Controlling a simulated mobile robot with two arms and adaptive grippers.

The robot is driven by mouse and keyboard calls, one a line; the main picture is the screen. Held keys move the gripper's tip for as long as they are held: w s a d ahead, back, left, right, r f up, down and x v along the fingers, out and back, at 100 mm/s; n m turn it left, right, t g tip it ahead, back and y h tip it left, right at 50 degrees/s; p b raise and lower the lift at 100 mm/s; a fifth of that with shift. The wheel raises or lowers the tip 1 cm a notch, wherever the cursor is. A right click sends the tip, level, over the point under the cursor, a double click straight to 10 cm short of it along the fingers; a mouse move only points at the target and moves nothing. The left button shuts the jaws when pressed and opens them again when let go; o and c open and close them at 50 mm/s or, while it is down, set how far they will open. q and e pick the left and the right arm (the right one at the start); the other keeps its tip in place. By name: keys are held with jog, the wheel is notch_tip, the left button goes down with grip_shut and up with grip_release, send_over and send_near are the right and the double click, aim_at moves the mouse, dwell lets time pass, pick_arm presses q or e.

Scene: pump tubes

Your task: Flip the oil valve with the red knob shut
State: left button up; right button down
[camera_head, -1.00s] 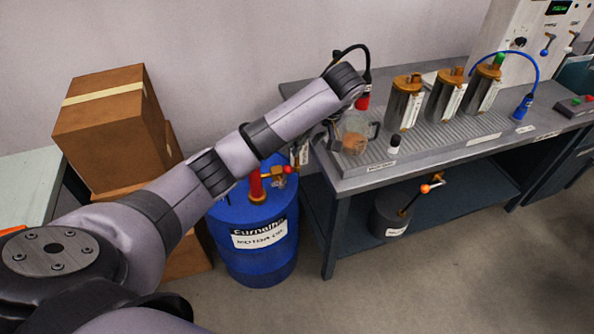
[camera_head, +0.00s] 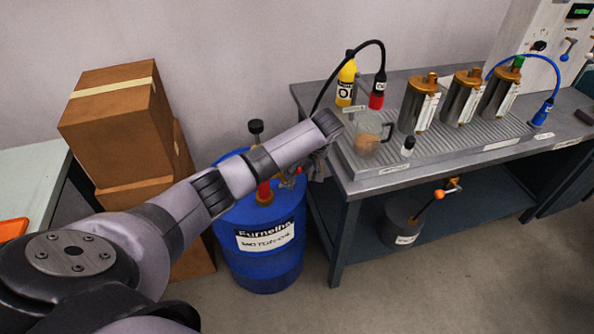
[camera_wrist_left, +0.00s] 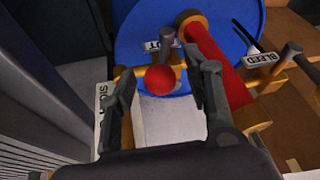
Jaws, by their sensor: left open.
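The red knob (camera_wrist_left: 160,80) is a round ball on the oil valve, whose brass body (camera_wrist_left: 140,72) shows behind it in the left wrist view. My left gripper (camera_wrist_left: 165,76) is open, with one finger on each side of the knob and visible gaps to it. In the head view the gripper (camera_head: 318,166) is at the right side of the blue motor oil drum (camera_head: 268,268), and my arm hides most of the valve. The drum's blue top (camera_wrist_left: 135,45) and a red pipe (camera_wrist_left: 215,62) lie behind the knob. My right gripper is out of view.
A second brass fitting with a dark handle (camera_wrist_left: 291,50) is beside a BLEED label (camera_wrist_left: 264,60). The workbench (camera_head: 385,183) stands right of the drum, with a glass jug (camera_head: 370,136) near its left end. Cardboard boxes (camera_head: 112,125) stand left of the drum.

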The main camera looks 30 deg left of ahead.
pick_arm(q)
jog(key=shift+a+f, duration=0.2)
jog(key=shift+f, duration=0.25)
grip_shut()
dwell(0.4)
